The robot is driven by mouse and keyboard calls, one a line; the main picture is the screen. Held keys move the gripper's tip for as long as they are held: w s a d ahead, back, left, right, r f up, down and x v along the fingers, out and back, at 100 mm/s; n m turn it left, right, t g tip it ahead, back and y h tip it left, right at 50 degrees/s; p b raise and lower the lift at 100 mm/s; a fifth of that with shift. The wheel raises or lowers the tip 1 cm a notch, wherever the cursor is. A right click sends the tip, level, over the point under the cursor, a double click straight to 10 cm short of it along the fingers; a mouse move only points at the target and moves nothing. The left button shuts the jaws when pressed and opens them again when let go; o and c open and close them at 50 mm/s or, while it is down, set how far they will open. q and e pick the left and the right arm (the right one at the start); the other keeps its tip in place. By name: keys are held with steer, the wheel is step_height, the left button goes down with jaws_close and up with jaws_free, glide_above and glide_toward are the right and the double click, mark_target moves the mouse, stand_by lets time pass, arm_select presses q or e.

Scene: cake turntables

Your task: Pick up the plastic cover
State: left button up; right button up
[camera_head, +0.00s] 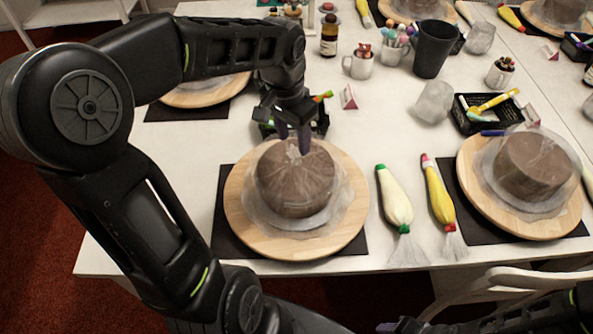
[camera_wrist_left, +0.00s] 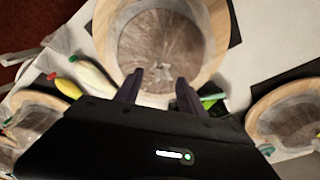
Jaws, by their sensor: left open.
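A clear, wrinkled plastic cover (camera_head: 258,213) lies over a brown round cake (camera_head: 295,185) on a wooden turntable (camera_head: 240,225) at the near middle of the table. Its edge spreads over the board. In the left wrist view the plastic cover (camera_wrist_left: 165,42) shows a gathered peak at the cake's middle. My left gripper (camera_head: 294,138) is open just above the far part of the cover, fingers pointing down. Part of my right gripper (camera_head: 388,326) shows at the bottom edge.
A green-capped piping bag (camera_head: 395,197) and a yellow piping bag (camera_head: 438,195) lie right of the turntable. Another covered cake (camera_head: 535,165) stands farther right. Mugs, a dark cup (camera_head: 433,48) and a bottle (camera_head: 329,36) stand behind. A chair (camera_head: 510,278) is at the near right.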

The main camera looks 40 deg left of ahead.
mark_target(296, 153)
arm_select(q)
steer(key=f, duration=0.3)
steer(key=f+p, duration=0.1)
steer(key=f, duration=0.1)
steer(key=shift+w+d, duration=0.15)
steer(key=shift+w, duration=0.15)
jaws_close()
stand_by(0.5)
stand_by(1.0)
